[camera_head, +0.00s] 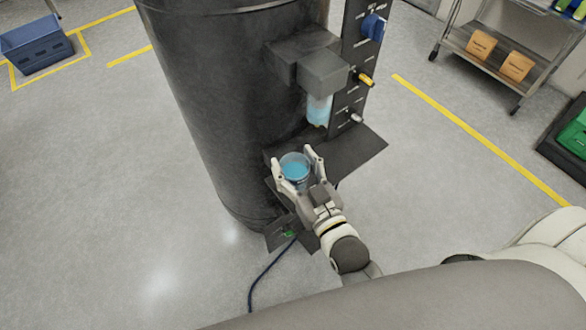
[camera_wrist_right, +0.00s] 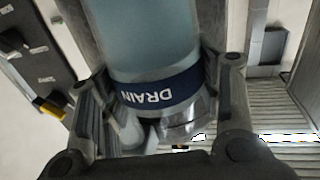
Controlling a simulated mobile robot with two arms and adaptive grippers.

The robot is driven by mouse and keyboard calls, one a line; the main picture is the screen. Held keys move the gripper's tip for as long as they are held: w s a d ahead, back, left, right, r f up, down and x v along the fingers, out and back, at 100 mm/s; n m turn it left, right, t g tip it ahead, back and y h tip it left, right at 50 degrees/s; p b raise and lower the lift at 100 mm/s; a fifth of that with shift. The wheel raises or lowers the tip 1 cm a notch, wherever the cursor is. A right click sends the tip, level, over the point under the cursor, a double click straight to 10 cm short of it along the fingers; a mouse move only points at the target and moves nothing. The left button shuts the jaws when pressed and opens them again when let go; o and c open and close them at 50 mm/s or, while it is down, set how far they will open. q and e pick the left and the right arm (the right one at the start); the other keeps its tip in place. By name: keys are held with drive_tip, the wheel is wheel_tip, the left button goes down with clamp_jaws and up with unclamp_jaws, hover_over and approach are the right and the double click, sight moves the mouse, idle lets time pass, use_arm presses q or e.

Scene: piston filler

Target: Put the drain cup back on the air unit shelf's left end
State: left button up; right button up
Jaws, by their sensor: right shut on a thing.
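The drain cup (camera_head: 295,168) is a clear cup with blue liquid, held at the left end of the dark air unit shelf (camera_head: 350,153). My right gripper (camera_head: 294,172) is shut on it, one finger on each side. In the right wrist view the cup (camera_wrist_right: 150,45) fills the middle between the fingers (camera_wrist_right: 160,100), with a dark blue band reading DRAIN. The cup looks about upright. I cannot tell whether its base touches the shelf, as the gripper hides it. My left gripper is not in view.
A filter bowl with blue liquid (camera_head: 319,108) hangs under the grey air unit (camera_head: 322,72) just above the shelf. A yellow valve (camera_head: 366,79) and a blue knob (camera_head: 373,27) stick out from the panel. A black tank (camera_head: 215,90) stands behind. A dark hose (camera_head: 268,270) runs below.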

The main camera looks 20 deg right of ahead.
sight(291, 168)
drive_tip(key=shift+w+d+f, duration=0.1)
drive_tip(key=shift+w+f, duration=0.65)
drive_tip(key=shift+f, duration=0.15)
wheel_tip(291, 168, down, 3)
drive_tip(key=shift+w+f, duration=0.15)
drive_tip(key=shift+f, duration=0.05)
drive_tip(key=shift+f, duration=0.15)
drive_tip(key=o, duration=1.1)
